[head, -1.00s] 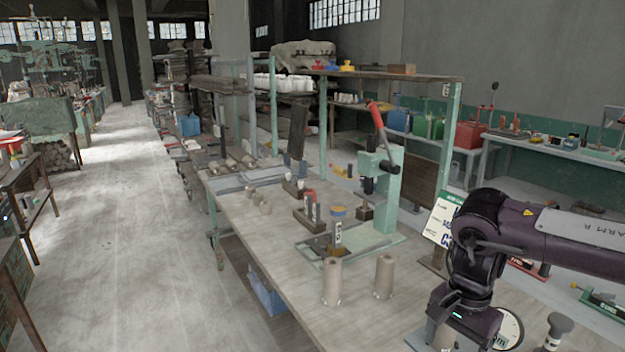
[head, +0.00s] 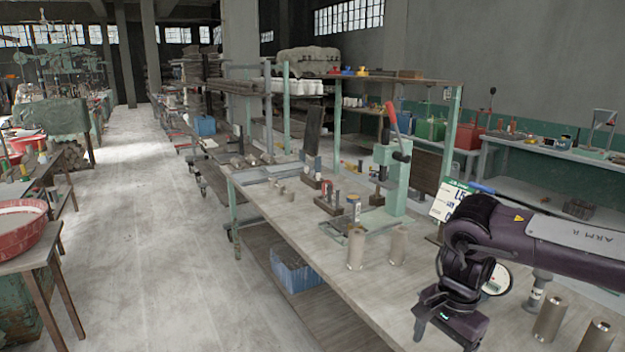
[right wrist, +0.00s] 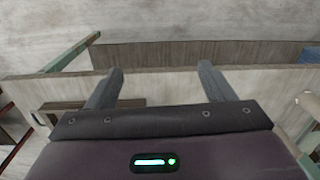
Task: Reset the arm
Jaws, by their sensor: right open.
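My right arm (head: 560,240) comes in from the right in the head view, bent at the elbow over the near right part of the workbench (head: 300,215). Its right gripper (head: 445,330) hangs low at the bench's near edge. In the right wrist view the two grey fingers of the right gripper (right wrist: 160,85) stand wide apart with nothing between them. Beyond them lie a wooden edge and the pale floor. My left arm and gripper are not in view.
Two grey clay cylinders (head: 356,250) stand on the bench, with more (head: 549,318) at the right. A green press with a red lever (head: 396,170) stands behind them. A blue crate (head: 295,272) sits on the lower shelf. A red basin (head: 20,222) is at the left. The floor aisle is clear.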

